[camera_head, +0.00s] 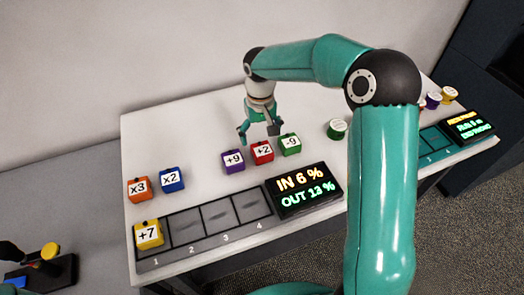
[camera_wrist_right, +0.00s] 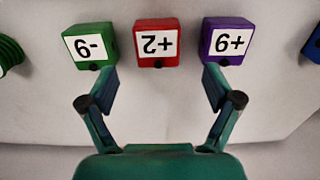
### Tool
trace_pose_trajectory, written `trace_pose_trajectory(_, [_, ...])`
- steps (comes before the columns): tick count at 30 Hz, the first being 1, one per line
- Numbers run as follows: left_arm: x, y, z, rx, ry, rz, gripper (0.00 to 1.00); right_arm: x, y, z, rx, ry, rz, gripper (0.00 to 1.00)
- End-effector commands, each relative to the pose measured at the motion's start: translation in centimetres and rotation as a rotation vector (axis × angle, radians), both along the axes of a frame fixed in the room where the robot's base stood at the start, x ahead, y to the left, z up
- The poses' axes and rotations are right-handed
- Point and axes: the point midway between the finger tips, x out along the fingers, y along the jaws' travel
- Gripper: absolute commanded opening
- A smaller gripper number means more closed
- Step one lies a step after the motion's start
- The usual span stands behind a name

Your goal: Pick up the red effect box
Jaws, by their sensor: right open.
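The red effect box (camera_head: 262,152) bears the label "+2" and sits on the white table between the purple "+9" box (camera_head: 232,161) and the green "-9" box (camera_head: 290,144). My right gripper (camera_head: 259,137) is open and empty, behind the row of boxes. In the right wrist view the red box (camera_wrist_right: 157,43) lies ahead of the right gripper (camera_wrist_right: 160,88), centred between its spread fingertips and apart from them. The fingertips point near the green box (camera_wrist_right: 90,46) and the purple box (camera_wrist_right: 227,41). My left gripper is not in view.
An orange "x3" box (camera_head: 138,189) and a blue "x2" box (camera_head: 171,179) stand at left. A yellow "+7" box (camera_head: 149,234) fills slot 1 of the front tray (camera_head: 207,248). A display (camera_head: 304,190) adjoins the tray. A green spool (camera_head: 337,128) stands right of the boxes.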

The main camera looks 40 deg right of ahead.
Motion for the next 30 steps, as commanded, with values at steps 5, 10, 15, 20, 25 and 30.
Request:
trace_pose_trajectory(5, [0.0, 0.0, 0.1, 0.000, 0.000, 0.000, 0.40, 0.0, 0.0, -1.2, 0.000, 0.001, 0.000, 0.90])
trace_pose_trajectory(10, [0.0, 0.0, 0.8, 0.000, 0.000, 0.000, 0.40, -0.2, -0.1, -2.6, 0.001, 0.005, 0.000, 0.90])
trace_pose_trajectory(15, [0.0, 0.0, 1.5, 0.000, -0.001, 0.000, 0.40, -0.3, -0.2, -5.1, 0.001, 0.004, 0.001, 0.90])
trace_pose_trajectory(20, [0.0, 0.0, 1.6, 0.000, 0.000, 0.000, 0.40, -0.3, -0.2, -6.3, 0.001, 0.001, 0.001, 0.90])
trace_pose_trajectory(25, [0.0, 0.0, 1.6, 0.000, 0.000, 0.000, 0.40, -0.3, -0.2, -6.4, 0.001, 0.000, 0.001, 0.90])
trace_pose_trajectory(30, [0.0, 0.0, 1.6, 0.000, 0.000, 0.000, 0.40, -0.2, -0.1, -6.4, 0.001, 0.000, 0.002, 0.68])
